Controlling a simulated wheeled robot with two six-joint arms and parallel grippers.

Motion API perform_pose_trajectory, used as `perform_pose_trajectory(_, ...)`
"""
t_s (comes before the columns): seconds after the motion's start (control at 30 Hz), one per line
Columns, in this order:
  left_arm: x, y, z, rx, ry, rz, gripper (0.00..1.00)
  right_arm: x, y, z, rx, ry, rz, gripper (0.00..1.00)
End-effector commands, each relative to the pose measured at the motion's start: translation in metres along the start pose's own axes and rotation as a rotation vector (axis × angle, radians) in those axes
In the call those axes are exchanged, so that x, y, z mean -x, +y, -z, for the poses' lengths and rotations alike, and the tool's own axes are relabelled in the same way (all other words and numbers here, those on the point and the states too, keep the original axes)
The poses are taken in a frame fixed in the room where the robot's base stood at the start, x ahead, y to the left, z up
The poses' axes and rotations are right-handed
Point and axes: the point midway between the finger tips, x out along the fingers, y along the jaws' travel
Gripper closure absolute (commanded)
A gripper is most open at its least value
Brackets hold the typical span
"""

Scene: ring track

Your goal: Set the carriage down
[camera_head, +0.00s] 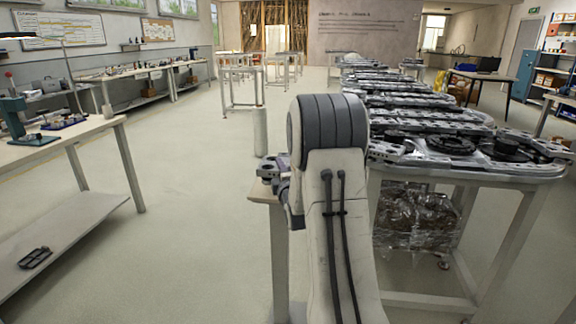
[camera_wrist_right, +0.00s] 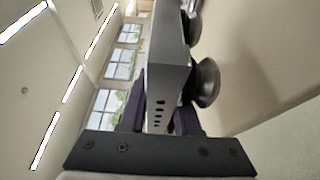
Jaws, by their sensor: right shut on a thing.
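My right gripper (camera_wrist_right: 157,105) is shut on the carriage (camera_wrist_right: 170,55), a grey metal block with a row of dark holes and black wheels along one side. In the right wrist view the wheels face a pale flat surface (camera_wrist_right: 255,60); I cannot tell whether they touch it. In the head view my right arm hides most of the gripper, and a grey part of the carriage (camera_head: 268,167) shows left of the arm, by the table corner (camera_head: 262,194). My left gripper is in neither view.
A long table to the right carries grey metal track sections (camera_head: 440,150) with round black parts. A plastic-wrapped bundle (camera_head: 415,215) sits beneath it. A workbench (camera_head: 60,150) with tools stands at the left.

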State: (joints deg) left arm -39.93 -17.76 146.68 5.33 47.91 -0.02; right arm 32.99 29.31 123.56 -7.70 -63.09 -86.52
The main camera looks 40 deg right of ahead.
Motion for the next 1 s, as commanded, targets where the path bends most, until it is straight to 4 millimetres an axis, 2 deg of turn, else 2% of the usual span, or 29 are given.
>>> perform_pose_trajectory(0.07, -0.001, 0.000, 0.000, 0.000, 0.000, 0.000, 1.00, -0.001, -0.002, 0.000, 0.001, -0.001, -0.009, 1.00)
perform_pose_trajectory(0.33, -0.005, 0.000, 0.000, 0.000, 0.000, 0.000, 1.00, -0.001, -0.035, -0.001, 0.001, 0.000, -0.008, 1.00)
perform_pose_trajectory(0.77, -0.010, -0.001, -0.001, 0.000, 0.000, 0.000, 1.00, -0.001, -0.039, -0.001, 0.001, 0.000, -0.011, 1.00)
perform_pose_trajectory(0.8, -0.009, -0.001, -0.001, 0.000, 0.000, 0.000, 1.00, 0.000, -0.042, -0.001, 0.000, 0.000, 0.001, 0.56)
perform_pose_trajectory(1.0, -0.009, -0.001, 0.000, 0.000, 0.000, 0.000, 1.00, 0.000, -0.042, -0.001, 0.000, 0.000, 0.001, 0.56)
